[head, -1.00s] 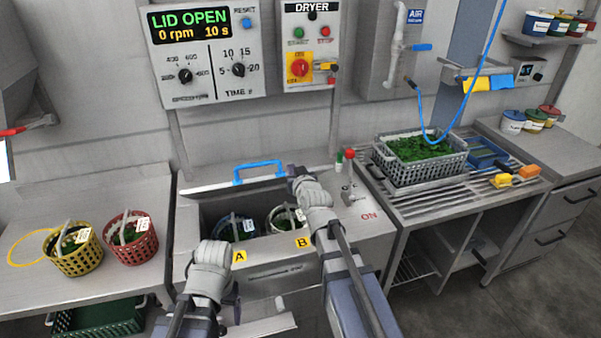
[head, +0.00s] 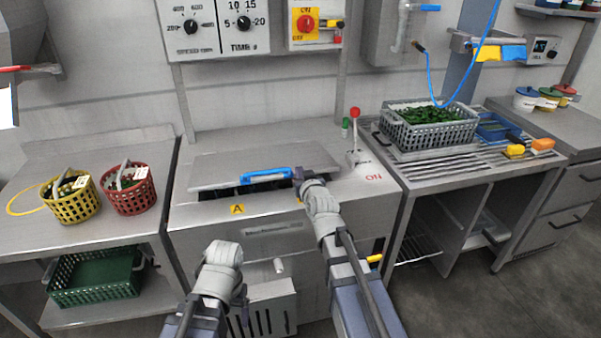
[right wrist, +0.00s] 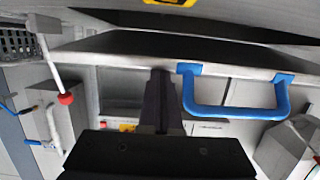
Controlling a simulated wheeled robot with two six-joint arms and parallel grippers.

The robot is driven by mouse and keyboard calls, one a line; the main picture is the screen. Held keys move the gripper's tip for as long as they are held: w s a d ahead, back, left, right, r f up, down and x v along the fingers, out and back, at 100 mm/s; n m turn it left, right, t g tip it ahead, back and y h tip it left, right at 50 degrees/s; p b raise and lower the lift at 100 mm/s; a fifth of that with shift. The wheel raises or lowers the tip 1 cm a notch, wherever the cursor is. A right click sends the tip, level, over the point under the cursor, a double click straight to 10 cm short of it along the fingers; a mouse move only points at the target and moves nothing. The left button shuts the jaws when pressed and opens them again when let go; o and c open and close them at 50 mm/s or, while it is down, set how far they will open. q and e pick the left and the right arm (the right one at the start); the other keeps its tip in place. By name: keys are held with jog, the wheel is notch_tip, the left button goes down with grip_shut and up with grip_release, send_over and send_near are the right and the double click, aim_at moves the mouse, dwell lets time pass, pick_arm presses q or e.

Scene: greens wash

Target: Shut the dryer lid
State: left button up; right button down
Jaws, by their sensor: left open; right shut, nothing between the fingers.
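The grey dryer lid (head: 225,172) is lowered most of the way over the dryer opening, and a dark gap shows under its front edge. Its blue handle (head: 265,174) is at the front edge; the handle also shows in the right wrist view (right wrist: 235,112). My right gripper (head: 298,175) is shut and empty at the lid's front edge, beside the handle and not around it. Whether it touches the lid is hard to tell. My left gripper (head: 238,295) is open and empty, low in front of the dryer body (head: 250,235). The baskets inside are hidden.
A yellow basket (head: 72,206) and a red basket (head: 132,201) stand on the left table, with a green crate (head: 95,280) below. A red-knobbed lever (head: 355,115) stands right of the lid. A grey crate of greens (head: 395,137) sits on the right drainboard.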

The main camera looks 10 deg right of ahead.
jog(key=shift+s+f+b, duration=0.15)
jog(key=shift+f+b, duration=0.4)
jog(key=shift+f, duration=0.25)
jog(key=shift+s+f+b, duration=0.15)
jog(key=shift+f+b, duration=0.35)
jog(key=shift+f, duration=0.3)
jog(key=shift+r, duration=0.1)
